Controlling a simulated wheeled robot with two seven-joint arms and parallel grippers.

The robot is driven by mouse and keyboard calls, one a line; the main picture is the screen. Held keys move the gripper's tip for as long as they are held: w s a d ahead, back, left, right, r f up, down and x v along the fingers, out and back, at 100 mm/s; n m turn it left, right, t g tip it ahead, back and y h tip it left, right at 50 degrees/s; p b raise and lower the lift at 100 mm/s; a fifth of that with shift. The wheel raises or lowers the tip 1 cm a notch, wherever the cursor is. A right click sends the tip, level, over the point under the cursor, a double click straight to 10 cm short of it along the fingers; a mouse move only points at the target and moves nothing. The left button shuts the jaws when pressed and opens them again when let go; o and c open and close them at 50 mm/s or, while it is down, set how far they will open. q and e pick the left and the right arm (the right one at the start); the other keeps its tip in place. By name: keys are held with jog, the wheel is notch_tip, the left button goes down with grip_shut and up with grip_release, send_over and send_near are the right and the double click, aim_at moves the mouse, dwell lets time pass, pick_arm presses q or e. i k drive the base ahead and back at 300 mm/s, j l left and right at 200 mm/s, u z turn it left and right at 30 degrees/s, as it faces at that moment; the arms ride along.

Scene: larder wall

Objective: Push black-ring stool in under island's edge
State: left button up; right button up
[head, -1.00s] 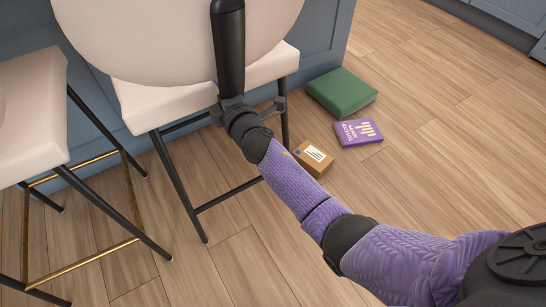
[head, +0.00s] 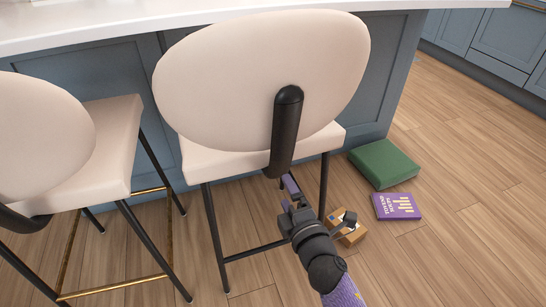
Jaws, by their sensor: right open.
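The black-ring stool (head: 262,82) stands upright in the middle of the head view, with a cream oval backrest, a black back post (head: 287,130), a cream seat and black legs. Its dark footrest (head: 256,251) shows low between the legs. Its back faces me, and its backrest overlaps the island's white edge (head: 110,28) in the picture. My right gripper (head: 318,203) is open and empty, just below the back post and seat, near the stool's right legs. I cannot tell whether it touches the stool. My left gripper is out of view.
A gold-ring stool (head: 95,145) stands close on the left. On the floor at the right are a green box (head: 384,163), a purple book (head: 397,206) and a small brown carton (head: 352,238), partly behind my right gripper. Wooden floor (head: 465,235) is clear farther right.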

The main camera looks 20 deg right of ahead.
aim_at(266, 91)
jog(key=k, duration=1)
